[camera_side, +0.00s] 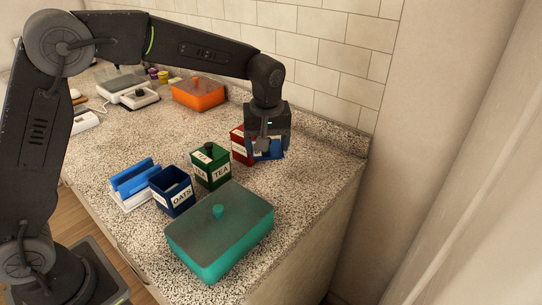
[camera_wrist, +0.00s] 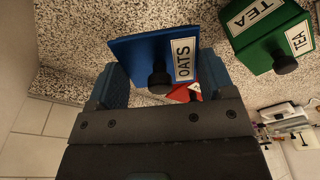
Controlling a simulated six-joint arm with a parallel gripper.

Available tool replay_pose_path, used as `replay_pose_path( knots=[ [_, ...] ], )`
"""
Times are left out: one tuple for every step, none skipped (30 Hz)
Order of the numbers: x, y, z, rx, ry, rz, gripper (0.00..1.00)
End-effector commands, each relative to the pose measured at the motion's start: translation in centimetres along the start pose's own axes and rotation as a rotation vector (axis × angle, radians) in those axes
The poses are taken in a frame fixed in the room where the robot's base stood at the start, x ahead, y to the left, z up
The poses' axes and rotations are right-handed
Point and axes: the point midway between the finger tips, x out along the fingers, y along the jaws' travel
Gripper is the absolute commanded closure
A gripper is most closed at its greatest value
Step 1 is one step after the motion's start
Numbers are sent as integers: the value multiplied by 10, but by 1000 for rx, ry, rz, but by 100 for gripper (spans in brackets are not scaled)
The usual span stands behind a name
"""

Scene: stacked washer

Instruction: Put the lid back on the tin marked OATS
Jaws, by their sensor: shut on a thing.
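The OATS tin (camera_side: 172,192) is a dark blue box with a white OATS label. It stands open at the top, left of the green TEA tin (camera_side: 211,168). A flat blue lid (camera_side: 270,154) with a black knob and an OATS label is in my gripper (camera_side: 268,142), beside the red tin (camera_side: 238,147). In the wrist view the lid (camera_wrist: 138,52) sits tilted between the fingers of my gripper (camera_wrist: 160,82), its knob facing me. I cannot tell whether the fingers grip its edges or its knob. The TEA tin (camera_wrist: 268,30) has its lid on.
A teal lidded box (camera_side: 220,240) stands at the front, close to the OATS tin. A white rack with blue pieces (camera_side: 134,182) is left of that tin. An orange box (camera_side: 198,94) and a white scale (camera_side: 128,92) are farther back. The tiled wall lies behind.

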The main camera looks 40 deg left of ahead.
Motion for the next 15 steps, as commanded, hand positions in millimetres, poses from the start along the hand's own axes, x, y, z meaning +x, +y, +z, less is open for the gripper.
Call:
replay_pose_path(
  knots=[
    [-8,-11,-3,-34,1,-2,47],
    [-12,-19,-4,-61,1,-4,47],
    [-18,-31,-5,-103,1,-9,47],
    [-22,-42,-6,-139,0,-13,47],
    [-26,-53,-6,-179,-1,-18,47],
    [-32,-70,-6,-235,-1,-25,47],
    [-36,-82,-5,-279,-1,-30,47],
    [-40,-95,-4,-323,-2,-35,47],
    [-44,-111,-1,-381,-2,-42,47],
    [-47,-123,1,-424,-2,-47,47],
    [-49,-134,4,-465,-2,-52,47],
    [-52,-149,7,-519,-2,-59,47],
    [-54,-159,11,-555,-2,-64,47],
    [-55,-169,14,-591,-2,-69,47],
    [-56,-180,18,-634,-2,-74,47]
  ],
)
